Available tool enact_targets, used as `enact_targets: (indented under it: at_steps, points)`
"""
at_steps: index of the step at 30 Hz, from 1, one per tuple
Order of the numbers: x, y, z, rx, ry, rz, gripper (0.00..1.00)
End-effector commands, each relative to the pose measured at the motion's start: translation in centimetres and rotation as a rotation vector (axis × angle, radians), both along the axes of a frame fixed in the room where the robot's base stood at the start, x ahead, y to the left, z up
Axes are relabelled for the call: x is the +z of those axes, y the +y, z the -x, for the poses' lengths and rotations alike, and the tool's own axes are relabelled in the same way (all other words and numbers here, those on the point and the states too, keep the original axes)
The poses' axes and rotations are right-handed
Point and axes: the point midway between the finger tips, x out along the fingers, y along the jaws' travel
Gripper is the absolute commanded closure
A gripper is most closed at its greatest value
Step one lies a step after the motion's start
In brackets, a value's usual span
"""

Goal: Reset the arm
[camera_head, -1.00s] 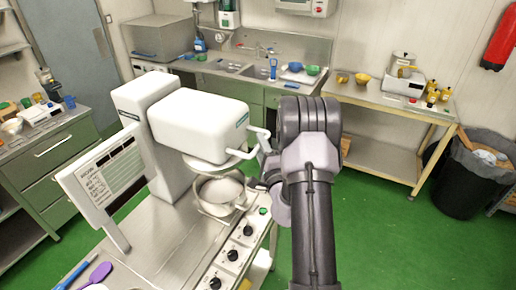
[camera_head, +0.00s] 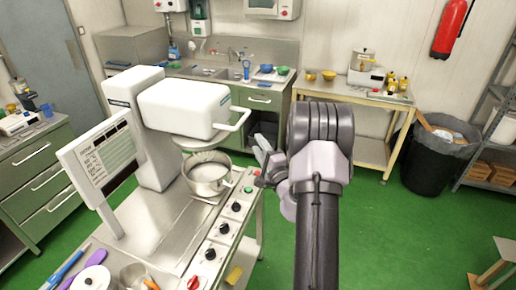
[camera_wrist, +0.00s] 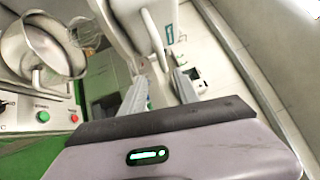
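My gripper (camera_head: 262,160) is held out at the end of my arm, to the right of the white mixing machine (camera_head: 185,105) and its steel kettle (camera_head: 207,178). In the wrist view the two fingers of my gripper (camera_wrist: 160,78) stand apart with nothing between them. The kettle also shows at the upper left of the wrist view (camera_wrist: 40,50). The machine's white handle (camera_head: 240,118) is up and left of my gripper, apart from it in the head view.
The control panel (camera_head: 222,232) with knobs and buttons runs along the counter's right side. A wooden-framed table (camera_head: 350,98) and a black bin (camera_head: 432,165) stand at the back right. Green floor (camera_head: 385,240) right of my arm is mostly clear.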

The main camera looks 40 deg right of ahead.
Motion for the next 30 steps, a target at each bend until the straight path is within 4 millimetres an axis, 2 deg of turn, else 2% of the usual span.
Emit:
enact_targets:
  at_steps: [5,8,11,12,14,15,16,17,18,19,20,21,23,24,25,27,30]
  points:
    - [0.0,0.0,0.0,0.001,0.0,0.0,0.62]
    - [0.5,2.0,-1.0,0.067,-0.004,-0.004,0.62]
    - [2.0,9.2,-3.4,0.292,0.002,-0.019,0.62]
    - [2.7,13.3,-4.0,0.415,0.018,-0.025,0.62]
    - [3.3,19.9,-4.1,0.603,0.064,-0.027,0.62]
    - [3.4,24.2,-3.5,0.724,0.108,-0.022,0.62]
    - [3.3,27.4,-2.7,0.812,0.147,-0.015,0.62]
    - [3.0,30.4,-1.6,0.897,0.193,-0.004,0.62]
    - [2.4,34.3,0.2,1.003,0.262,0.021,0.62]
    - [1.6,37.1,1.9,1.079,0.324,0.044,0.62]
    - [0.7,39.5,3.8,1.147,0.389,0.074,0.62]
    - [-0.8,42.4,6.7,1.229,0.486,0.128,0.62]
    - [-3.9,45.6,11.6,1.317,0.649,0.237,0.62]
    - [-6.2,46.8,14.9,1.345,0.762,0.333,0.62]
    - [-8.1,47.1,17.3,1.347,0.844,0.418,0.62]
    - [-11.9,46.2,21.6,1.285,0.997,0.625,0.62]
    - [-14.3,43.6,24.4,1.137,1.087,0.848,0.62]
